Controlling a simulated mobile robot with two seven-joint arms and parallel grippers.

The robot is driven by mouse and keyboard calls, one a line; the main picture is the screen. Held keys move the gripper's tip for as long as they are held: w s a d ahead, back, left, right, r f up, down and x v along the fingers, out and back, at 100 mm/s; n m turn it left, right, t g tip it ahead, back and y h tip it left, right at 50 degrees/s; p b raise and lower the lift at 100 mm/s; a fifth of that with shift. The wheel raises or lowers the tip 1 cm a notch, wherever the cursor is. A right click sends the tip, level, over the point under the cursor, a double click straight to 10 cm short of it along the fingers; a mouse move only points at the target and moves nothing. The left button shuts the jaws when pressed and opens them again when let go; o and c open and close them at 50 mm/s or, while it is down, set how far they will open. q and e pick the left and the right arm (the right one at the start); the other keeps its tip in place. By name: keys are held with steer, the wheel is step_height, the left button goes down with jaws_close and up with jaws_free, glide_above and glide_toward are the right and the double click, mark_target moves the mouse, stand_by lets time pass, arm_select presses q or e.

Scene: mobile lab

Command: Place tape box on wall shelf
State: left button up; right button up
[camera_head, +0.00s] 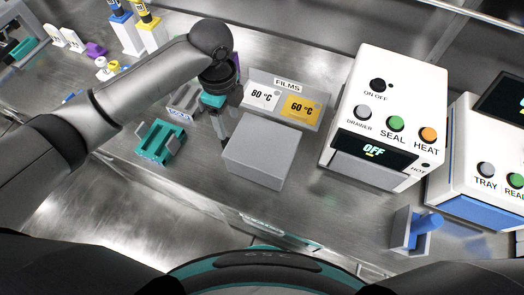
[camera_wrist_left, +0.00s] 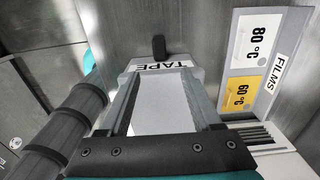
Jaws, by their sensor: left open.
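The tape box is a plain grey box (camera_head: 262,150) on the metal bench, in front of the films holder. In the left wrist view the tape box (camera_wrist_left: 160,104) shows its pale top and a white TAPE label on one end. My left gripper (camera_head: 222,122) points down at the box's left end in the head view. In the left wrist view my left gripper (camera_wrist_left: 160,88) is open, with its fingers along two sides of the box top; contact cannot be told. My right gripper is out of view. I cannot make out a wall shelf.
The films holder (camera_head: 284,98) stands just behind the box. The white sealing machine (camera_head: 385,115) is to the right, with another machine (camera_head: 490,170) beyond it. A teal holder (camera_head: 160,141) sits left of the box. A blue object (camera_head: 428,222) in a grey holder stands front right.

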arm_select(q)
step_height(320, 180, down, 10)
steer(key=shift+s+f+b, duration=0.1)
steer(key=shift+f+b, duration=0.1)
steer(key=shift+b, duration=0.9)
steer(key=shift+c, duration=0.3)
jaws_close()
steer(key=shift+r, duration=0.1)
stand_by(0.3)
